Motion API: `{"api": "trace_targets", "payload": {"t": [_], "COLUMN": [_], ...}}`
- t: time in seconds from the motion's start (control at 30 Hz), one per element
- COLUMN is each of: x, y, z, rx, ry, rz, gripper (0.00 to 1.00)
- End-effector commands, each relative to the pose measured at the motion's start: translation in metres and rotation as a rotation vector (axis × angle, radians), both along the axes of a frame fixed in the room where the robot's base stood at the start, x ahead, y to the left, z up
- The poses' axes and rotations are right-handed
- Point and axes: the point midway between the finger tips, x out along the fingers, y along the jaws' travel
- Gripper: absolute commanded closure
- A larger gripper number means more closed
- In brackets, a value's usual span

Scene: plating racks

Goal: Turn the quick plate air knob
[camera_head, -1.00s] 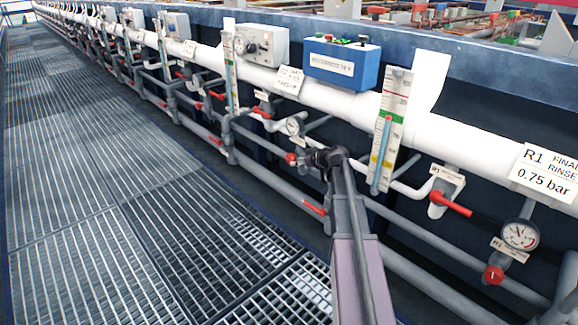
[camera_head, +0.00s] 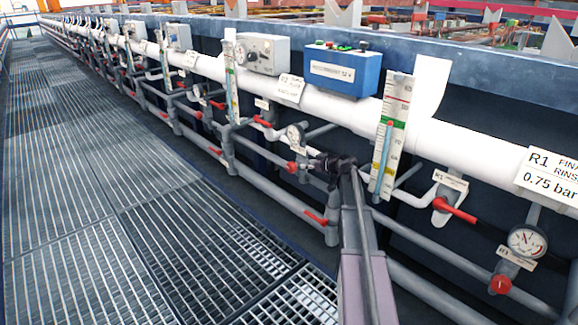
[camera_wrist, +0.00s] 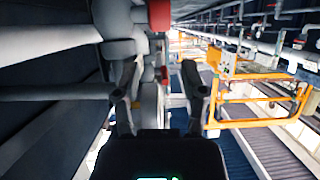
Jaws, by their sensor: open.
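A small round red knob (camera_head: 292,167) sits below a dial gauge (camera_head: 295,136) on the grey pipework in the head view. No label naming it as the quick plate air knob is readable. My gripper (camera_head: 330,163) is just right of this knob in the picture; whether they touch cannot be told. In the wrist view my gripper (camera_wrist: 158,72) has its two dark fingers spread apart, with grey pipe fittings beyond and between them. A red part (camera_wrist: 159,15) shows at the top of that view, above the fingertips; nothing is held.
A second red knob (camera_head: 500,284) sits below the R1 gauge (camera_head: 527,241). A red lever (camera_head: 458,214) and a flow tube (camera_head: 388,140) stand nearby. A blue box (camera_head: 342,72) sits on the white pipe. Orange frames (camera_wrist: 265,105) show in the wrist view. The grating walkway (camera_head: 90,200) is clear.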

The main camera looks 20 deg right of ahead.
Motion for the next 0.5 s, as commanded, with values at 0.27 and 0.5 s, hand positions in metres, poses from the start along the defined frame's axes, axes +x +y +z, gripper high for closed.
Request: {"api": "trace_targets", "payload": {"t": [0.27,0.5], "x": [0.035,0.067], "y": [0.011,0.022], "z": [-0.017,-0.032], "rx": [-0.001,0.000], "ry": [0.000,0.000], "rz": [0.001,0.000], "gripper": [0.46,0.46]}}
